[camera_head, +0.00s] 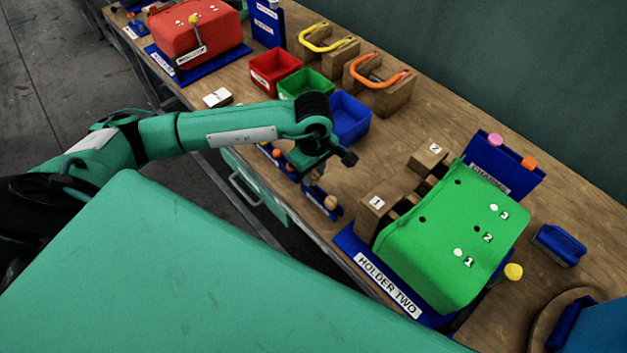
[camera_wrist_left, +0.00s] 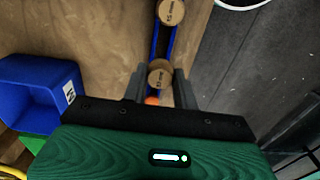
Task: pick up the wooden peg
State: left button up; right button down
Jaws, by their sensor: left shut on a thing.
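My left gripper (camera_head: 314,178) points down over the blue peg rack (camera_head: 338,213) near the table's front edge. In the left wrist view its two fingers stand on either side of a round wooden peg (camera_wrist_left: 160,73) with a small dark label on top, and they are shut on it. The peg is at the rack; I cannot tell whether it is lifted. A second wooden peg (camera_wrist_left: 171,12) stands in the rack just beyond, and it also shows in the head view (camera_head: 330,202). My right gripper is not in view.
A green press (camera_head: 450,240) on a blue base marked HOLDER TWO stands to the right, with wooden blocks (camera_head: 377,212) beside it. A blue bin (camera_head: 350,118) is close behind the gripper. Red (camera_head: 275,70) and green (camera_head: 306,84) bins stand farther left.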

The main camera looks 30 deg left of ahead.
aim_at(314, 175)
pick_arm(q)
notch_tip(314, 175, up, 16)
jog(key=b, duration=0.3)
jog(key=shift+b, duration=0.4)
jog(key=shift+f, duration=0.15)
